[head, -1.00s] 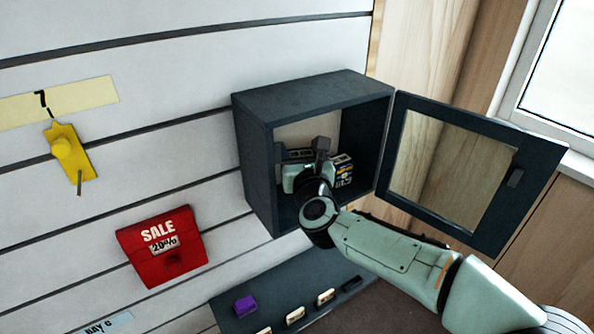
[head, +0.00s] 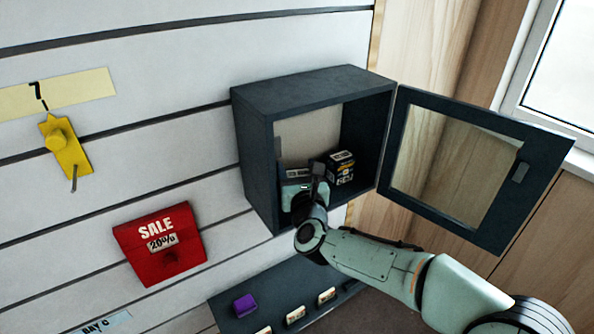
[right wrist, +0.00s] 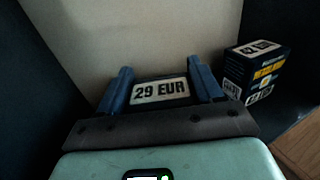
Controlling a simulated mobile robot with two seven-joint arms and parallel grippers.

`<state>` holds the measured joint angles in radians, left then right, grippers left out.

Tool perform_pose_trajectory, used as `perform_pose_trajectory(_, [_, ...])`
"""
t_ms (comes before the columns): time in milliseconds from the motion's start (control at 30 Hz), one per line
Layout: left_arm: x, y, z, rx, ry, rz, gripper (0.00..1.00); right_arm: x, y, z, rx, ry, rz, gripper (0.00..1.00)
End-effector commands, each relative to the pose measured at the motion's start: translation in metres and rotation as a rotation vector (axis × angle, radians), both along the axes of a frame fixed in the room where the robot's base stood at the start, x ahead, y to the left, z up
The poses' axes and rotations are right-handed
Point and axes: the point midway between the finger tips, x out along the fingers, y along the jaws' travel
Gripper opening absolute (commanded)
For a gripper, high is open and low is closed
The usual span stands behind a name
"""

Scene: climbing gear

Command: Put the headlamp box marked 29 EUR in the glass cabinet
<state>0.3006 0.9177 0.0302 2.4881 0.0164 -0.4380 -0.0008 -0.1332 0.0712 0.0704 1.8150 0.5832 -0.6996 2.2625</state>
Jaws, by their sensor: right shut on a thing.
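The headlamp box marked 29 EUR (right wrist: 160,91) is dark with a white price label and sits between the two fingers of my right gripper (right wrist: 161,82) in the right wrist view. In the head view the box (head: 299,173) is inside the open glass cabinet (head: 253,160), mostly hidden by the right gripper (head: 300,180). The right gripper is shut on it, reaching in through the cabinet's front. I cannot tell whether the box touches the cabinet floor. The glass door (head: 545,165) stands wide open to the right. My left gripper is not in view.
A second dark box with yellow and white print (head: 341,168) stands in the cabinet, right of the held box. A dark shelf (head: 270,318) below carries a purple block (head: 245,305) and several small labels.

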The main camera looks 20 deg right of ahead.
Motion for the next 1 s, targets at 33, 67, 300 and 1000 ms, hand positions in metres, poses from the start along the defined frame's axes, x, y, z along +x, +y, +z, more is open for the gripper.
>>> perform_pose_trajectory(33, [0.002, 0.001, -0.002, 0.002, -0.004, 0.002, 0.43, 0.0, 0.0, -0.001, 0.0, -0.001, 0.0, 0.26])
perform_pose_trajectory(67, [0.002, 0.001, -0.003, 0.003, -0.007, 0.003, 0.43, 0.0, 0.0, -0.001, 0.0, -0.001, 0.0, 0.26])
perform_pose_trajectory(300, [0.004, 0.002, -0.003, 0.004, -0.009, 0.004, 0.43, 0.0, 0.0, -0.001, 0.0, 0.0, 0.001, 0.76])
perform_pose_trajectory(1000, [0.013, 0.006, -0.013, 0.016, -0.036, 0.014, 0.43, -0.086, 0.023, 0.001, 0.001, -0.001, 0.002, 0.76])
